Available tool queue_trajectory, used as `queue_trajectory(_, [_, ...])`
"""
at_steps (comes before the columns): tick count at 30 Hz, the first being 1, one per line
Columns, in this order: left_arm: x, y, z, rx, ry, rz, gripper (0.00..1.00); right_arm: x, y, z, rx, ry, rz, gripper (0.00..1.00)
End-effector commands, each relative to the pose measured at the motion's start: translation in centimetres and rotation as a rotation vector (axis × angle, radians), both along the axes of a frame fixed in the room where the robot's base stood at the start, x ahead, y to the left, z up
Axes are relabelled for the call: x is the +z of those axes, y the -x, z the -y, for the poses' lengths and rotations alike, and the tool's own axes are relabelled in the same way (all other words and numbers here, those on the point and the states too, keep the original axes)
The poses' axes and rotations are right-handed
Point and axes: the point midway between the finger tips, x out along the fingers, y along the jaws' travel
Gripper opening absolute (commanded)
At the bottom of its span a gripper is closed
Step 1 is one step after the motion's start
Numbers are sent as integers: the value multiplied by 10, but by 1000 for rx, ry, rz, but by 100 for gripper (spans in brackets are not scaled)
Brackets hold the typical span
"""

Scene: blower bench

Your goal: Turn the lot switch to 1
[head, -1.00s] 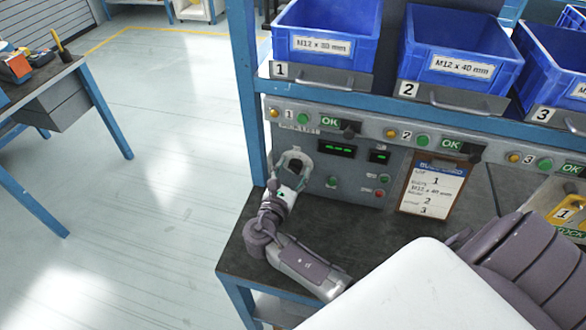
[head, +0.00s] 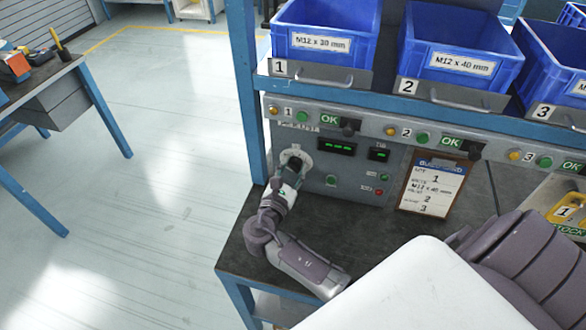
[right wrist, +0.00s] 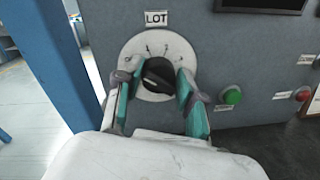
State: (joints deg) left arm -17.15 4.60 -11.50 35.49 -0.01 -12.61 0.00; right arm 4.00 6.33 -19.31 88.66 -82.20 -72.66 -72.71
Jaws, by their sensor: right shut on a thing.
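The lot switch is a black knob (right wrist: 157,74) on a round white dial (right wrist: 164,45) under a LOT label (right wrist: 156,18), in the right wrist view. Numbers are printed along the dial's upper edge. Which mark the knob points at I cannot tell. My right gripper (right wrist: 153,82) has one teal-padded finger on each side of the knob and is shut on it. In the head view the right gripper (head: 291,168) is at the dial (head: 306,160) on the grey panel's left side. My left gripper is not in view.
Right of the dial are green displays (head: 337,147), a green button (head: 331,180) and a red button (head: 379,191). A clipboard card (head: 432,187) reads LOT 1. Blue bins (head: 326,42) stand on the shelf above. A blue post (head: 243,90) stands close left of the panel.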

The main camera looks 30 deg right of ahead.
Motion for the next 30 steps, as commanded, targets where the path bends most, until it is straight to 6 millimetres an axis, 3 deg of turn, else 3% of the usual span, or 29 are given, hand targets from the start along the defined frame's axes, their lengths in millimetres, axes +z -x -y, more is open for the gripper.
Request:
queue_trajectory(18, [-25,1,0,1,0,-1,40,-1,1,0,2,-298,351,4])
queue_trajectory(30, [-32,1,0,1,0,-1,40,1,1,1,2,-391,461,4])
